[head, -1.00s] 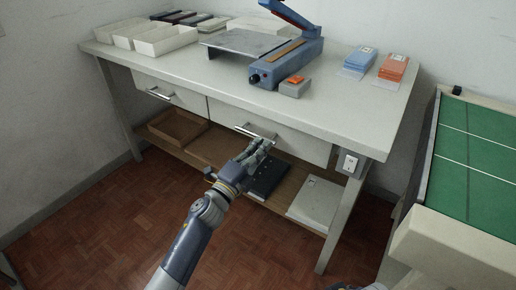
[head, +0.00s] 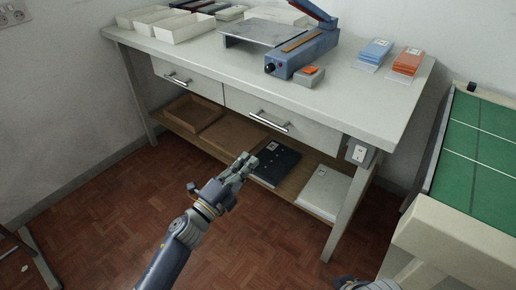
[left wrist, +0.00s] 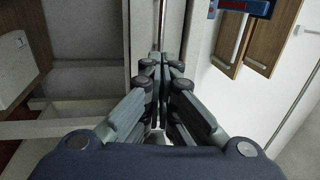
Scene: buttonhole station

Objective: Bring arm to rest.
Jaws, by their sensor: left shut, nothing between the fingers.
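My left gripper (head: 244,164) is shut and empty in the head view. It is in the air in front of the workbench, below the right drawer's bar handle (head: 268,121) and apart from it. In the left wrist view its fingers (left wrist: 160,58) are together with nothing between them. Part of what looks like my right arm (head: 366,284) shows at the bottom edge of the head view; its gripper is out of view.
The workbench (head: 390,108) carries a blue sealer (head: 302,57), white trays (head: 185,30) and packs. Both drawers look shut. Its lower shelf holds a black binder (head: 276,164) and a white box (head: 323,194). A green-topped table (head: 480,150) stands right.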

